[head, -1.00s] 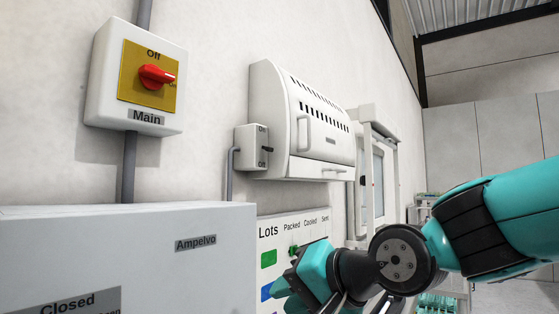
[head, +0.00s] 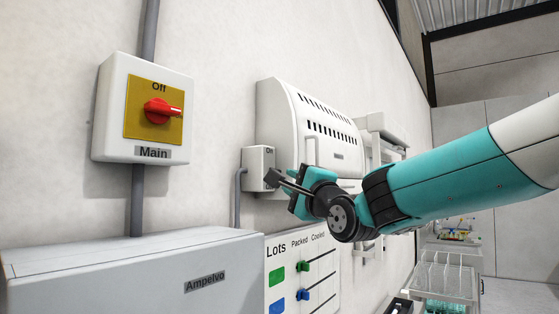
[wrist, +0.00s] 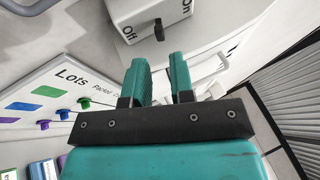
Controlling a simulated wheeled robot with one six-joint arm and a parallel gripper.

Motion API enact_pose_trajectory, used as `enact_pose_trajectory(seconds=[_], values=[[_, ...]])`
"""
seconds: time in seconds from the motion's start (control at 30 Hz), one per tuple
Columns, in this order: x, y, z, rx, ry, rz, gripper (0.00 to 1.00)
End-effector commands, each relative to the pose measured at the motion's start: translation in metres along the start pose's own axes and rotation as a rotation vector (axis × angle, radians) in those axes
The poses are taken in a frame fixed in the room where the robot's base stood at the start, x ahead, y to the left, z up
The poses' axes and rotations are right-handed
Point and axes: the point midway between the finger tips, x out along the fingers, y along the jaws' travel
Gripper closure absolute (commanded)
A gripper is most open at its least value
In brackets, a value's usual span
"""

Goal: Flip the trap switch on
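The trap switch is a small white box (head: 254,168) on the wall, left of the white vented unit (head: 270,110). It is marked On at the top; the gripper covers its lower part and lever in the head view. In the wrist view the switch box (wrist: 150,12) shows its dark lever (wrist: 159,30) between the Off and On labels; which way it is set is hard to tell. My gripper (head: 279,181) is just in front of the box. In the wrist view its two teal fingers (wrist: 159,66) stand apart, empty, pointing toward the lever without visibly touching it.
A Main switch with a red knob (head: 160,112) is on the wall at left. The grey Ampelvo cabinet (head: 130,270) stands below it. A Lots board (head: 290,243) with coloured pegs hangs beneath the trap switch. Racks (head: 447,272) stand at lower right.

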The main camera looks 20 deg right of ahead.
Motion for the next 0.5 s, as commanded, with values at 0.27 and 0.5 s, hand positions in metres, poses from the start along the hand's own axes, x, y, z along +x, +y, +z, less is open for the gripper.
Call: enact_pose_trajectory(seconds=[0.27,0.5], values=[[0.051,-0.003,0.001,0.0,0.0,0.001,0.78],[0.063,0.0,0.001,0.0,-0.001,0.0,0.78]])
